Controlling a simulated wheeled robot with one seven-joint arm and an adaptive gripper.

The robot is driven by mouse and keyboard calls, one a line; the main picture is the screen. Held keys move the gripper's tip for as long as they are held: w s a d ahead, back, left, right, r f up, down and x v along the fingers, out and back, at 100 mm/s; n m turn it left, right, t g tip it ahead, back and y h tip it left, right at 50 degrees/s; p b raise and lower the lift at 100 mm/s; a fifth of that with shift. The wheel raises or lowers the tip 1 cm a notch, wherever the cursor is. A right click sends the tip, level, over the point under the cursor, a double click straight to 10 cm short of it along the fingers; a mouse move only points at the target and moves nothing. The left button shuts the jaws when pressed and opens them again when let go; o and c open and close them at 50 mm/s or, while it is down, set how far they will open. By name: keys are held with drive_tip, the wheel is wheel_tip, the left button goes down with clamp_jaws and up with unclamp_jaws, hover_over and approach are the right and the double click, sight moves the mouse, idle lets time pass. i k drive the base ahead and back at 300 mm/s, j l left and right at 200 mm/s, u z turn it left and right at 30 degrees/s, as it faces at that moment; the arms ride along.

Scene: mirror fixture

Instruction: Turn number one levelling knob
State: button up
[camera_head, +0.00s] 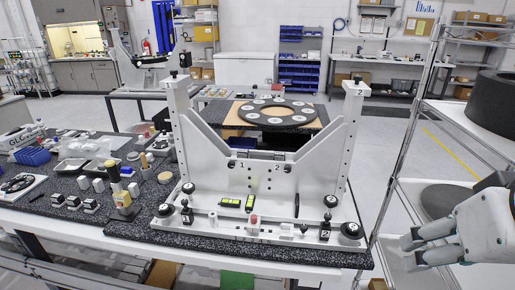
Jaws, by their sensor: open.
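The white mirror fixture (262,178) stands on a dark speckled table. Round black knobs with pale centres sit at its base: a left front knob (165,210), a left rear knob (188,188), a right front knob (351,230) and a right rear knob (330,201). The fixture's plate carries a "1" left of centre and a "2" right of it. I cannot read a number on the knobs themselves. My gripper (408,250) is open and empty at the lower right, apart from the fixture and right of the right front knob.
The table's left part holds several small blocks, bottles and trays (85,168). A wire shelf rack (470,120) with large black round parts stands at the right, near my arm. A black ring (273,112) with white discs lies on another table behind the fixture.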

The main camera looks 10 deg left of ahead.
sight(188, 188)
drive_tip(key=j+z, duration=0.1)
drive_tip(key=j, duration=0.35)
drive_tip(key=i+j+z, duration=0.1)
drive_tip(key=j, duration=0.3)
drive_tip(key=i+j+z, duration=0.15)
drive_tip(key=j, duration=0.25)
drive_tip(key=i+j+z, duration=0.1)
drive_tip(key=j, duration=0.3)
drive_tip(key=i, duration=0.05)
